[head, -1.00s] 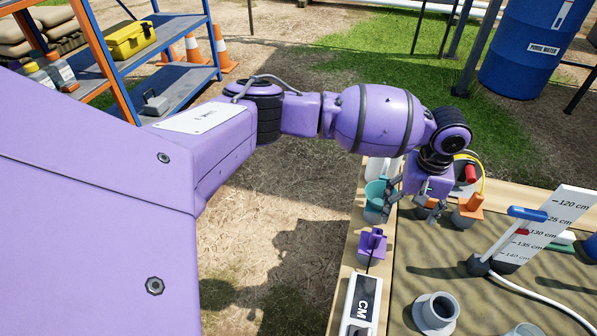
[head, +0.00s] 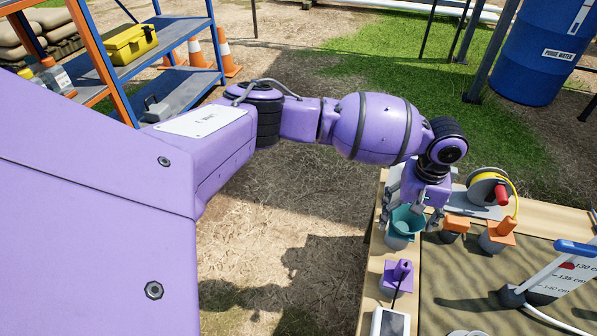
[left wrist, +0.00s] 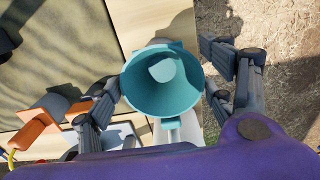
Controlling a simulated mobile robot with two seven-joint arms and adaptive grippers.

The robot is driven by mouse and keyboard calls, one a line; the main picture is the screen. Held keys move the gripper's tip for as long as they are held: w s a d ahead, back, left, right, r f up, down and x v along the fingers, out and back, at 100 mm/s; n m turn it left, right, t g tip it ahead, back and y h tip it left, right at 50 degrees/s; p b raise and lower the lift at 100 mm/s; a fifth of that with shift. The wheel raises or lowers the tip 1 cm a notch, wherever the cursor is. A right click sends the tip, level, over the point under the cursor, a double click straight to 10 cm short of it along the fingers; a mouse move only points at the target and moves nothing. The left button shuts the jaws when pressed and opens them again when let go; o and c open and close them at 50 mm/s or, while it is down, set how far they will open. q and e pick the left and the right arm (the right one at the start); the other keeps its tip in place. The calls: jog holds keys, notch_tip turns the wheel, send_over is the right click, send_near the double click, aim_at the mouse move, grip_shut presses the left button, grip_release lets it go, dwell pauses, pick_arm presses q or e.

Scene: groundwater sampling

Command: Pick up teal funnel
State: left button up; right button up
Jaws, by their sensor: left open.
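The teal funnel (head: 407,219) stands mouth up at the table's left edge, in or on a grey holder (head: 397,241) in the head view. In the left wrist view the funnel (left wrist: 163,82) is seen from above, wide mouth facing the camera. My left gripper (head: 411,212) is directly above and around it, open. In the left wrist view its fingers (left wrist: 163,92) stand on either side of the funnel with a gap at the right; contact on the left side cannot be told. My right gripper is not in view.
Orange-topped pieces (head: 497,236) stand to the right, with a reel with yellow cable (head: 489,188) behind them. A purple piece (head: 397,277) stands in front. A white hinged pole with a blue handle (head: 575,249) is farther right. Sandy mat (head: 455,285) lies between.

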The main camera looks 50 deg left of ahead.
pick_arm(q)
notch_tip(320, 180, down, 5)
jog(key=shift+w+b, duration=0.1)
jog(key=shift+b, duration=1.05)
jog(key=shift+r, duration=0.15)
jog(key=c, duration=1.1)
